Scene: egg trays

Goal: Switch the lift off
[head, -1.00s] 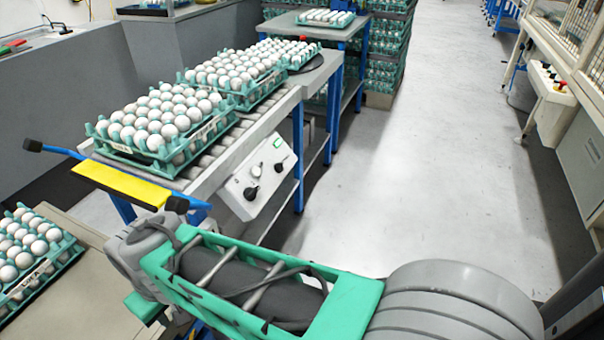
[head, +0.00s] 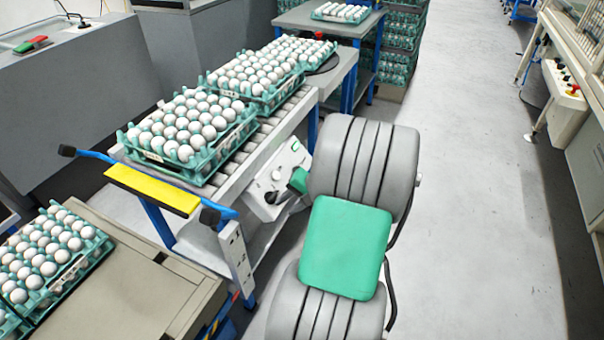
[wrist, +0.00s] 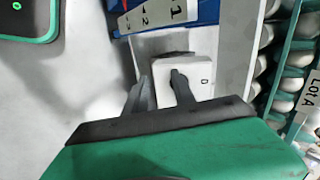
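A white control box (head: 272,180) with dark knobs is fixed to the side of the roller conveyor. In the wrist view my gripper (wrist: 160,75) has two dark fingers spread apart. A white square plate marked "0" (wrist: 205,82) lies under and beside the right finger. I cannot tell whether the fingers touch it or whether a knob stands between them. A pale strip marked "1 2" (wrist: 160,15) lies beyond. Which control belongs to the lift is not clear.
Egg trays (head: 185,165) stand on the conveyor (head: 275,125), above the box. A yellow bar (head: 150,190) with blue handles sits at its near end. A white panel (head: 237,257) hangs below. A beige table (head: 140,290) is front left. The floor to the right is clear.

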